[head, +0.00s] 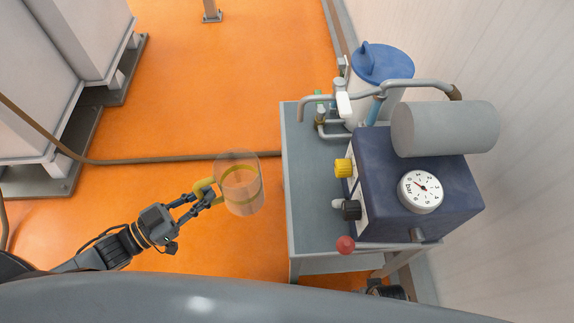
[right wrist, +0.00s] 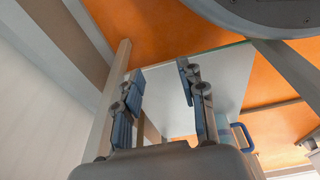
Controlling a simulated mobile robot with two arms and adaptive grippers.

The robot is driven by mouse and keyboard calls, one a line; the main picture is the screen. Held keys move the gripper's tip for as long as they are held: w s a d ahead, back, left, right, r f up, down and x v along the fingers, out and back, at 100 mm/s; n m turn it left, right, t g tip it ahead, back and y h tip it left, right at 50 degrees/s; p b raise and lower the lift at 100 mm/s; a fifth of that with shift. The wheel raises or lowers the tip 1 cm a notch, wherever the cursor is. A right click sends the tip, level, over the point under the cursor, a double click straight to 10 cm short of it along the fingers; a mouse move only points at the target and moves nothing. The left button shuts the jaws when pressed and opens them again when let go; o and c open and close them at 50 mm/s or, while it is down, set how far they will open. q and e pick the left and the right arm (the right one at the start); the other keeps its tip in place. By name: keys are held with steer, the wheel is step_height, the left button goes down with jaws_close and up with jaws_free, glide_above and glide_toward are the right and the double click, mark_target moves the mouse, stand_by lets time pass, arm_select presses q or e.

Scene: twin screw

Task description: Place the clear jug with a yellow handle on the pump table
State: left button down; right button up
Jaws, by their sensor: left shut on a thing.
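The clear jug (head: 241,186) with a yellow handle (head: 203,188) shows in the head view. My left gripper (head: 208,195) is shut on the yellow handle and holds the jug roughly upright over the orange floor, just left of the pump table. The pump table (head: 307,185) has a grey top with a bare strip along its left side. The jug and the table edge look apart. In the right wrist view my right gripper (right wrist: 160,85) is open with nothing between its fingers.
A dark blue pump unit (head: 430,180) with a gauge (head: 420,191) and grey cylinder (head: 445,128) fills the table's right part. A white container with a blue lid (head: 383,62) and bent pipes stand at its back. A brown hose (head: 130,161) crosses the floor.

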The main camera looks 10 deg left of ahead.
mark_target(250, 167)
arm_select(q)
steer(key=b+x, duration=0.1)
steer(key=x, duration=1.2)
steer(key=w+d, duration=0.1)
steer(key=w+d+f+b, duration=0.1)
steer(key=shift+w+d+f, duration=0.25)
steer(key=shift+w+d, duration=0.05)
steer(key=shift+d, duration=0.05)
arm_select(e)
steer(key=w+r, duration=0.3)
steer(key=r, duration=0.4)
steer(key=shift+a+r+t, duration=0.15)
steer(key=shift+a+t, duration=0.05)
steer(key=shift+t, duration=0.1)
arm_select(q)
steer(key=shift+f, duration=0.1)
arm_select(e)
steer(key=shift+w, duration=0.1)
arm_select(q)
steer(key=c, duration=1.7)
jaws_free()
steer(key=shift+c, duration=0.2)
steer(key=o, duration=0.4)
arm_select(e)
steer(key=shift+r, duration=0.2)
